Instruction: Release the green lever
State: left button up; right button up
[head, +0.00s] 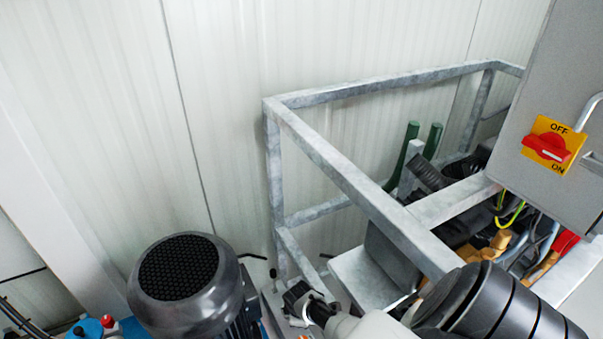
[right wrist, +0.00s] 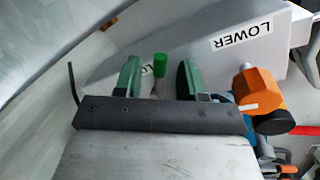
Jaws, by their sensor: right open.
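A short upright green lever (right wrist: 160,66) shows in the right wrist view beside a grey surface lettered LOWER. My right gripper (right wrist: 159,63) is open, with its two green fingers apart, one on each side of the lever in the picture. Gaps show between the lever and both fingers, and I see no contact. The lever's lower end is hidden behind the dark gripper bar. In the head view, two green upright pieces (head: 434,141) stand behind the metal frame; I cannot tell whether they are my fingers. My left gripper is not in view.
A grey metal frame (head: 350,190) crosses the head view. A control box with a red switch (head: 547,147) stands right, and a dark motor (head: 185,281) lower left. An orange and black fitting (right wrist: 259,90) sits close right of the fingers.

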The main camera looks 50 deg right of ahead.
notch_tip(320, 180, up, 10)
jog(key=s+a+p, duration=0.1)
jog(key=p, duration=0.3)
jog(key=shift+s+a+r, duration=0.15)
jog(key=shift+a+r, duration=0.1)
jog(key=shift+a, duration=0.1)
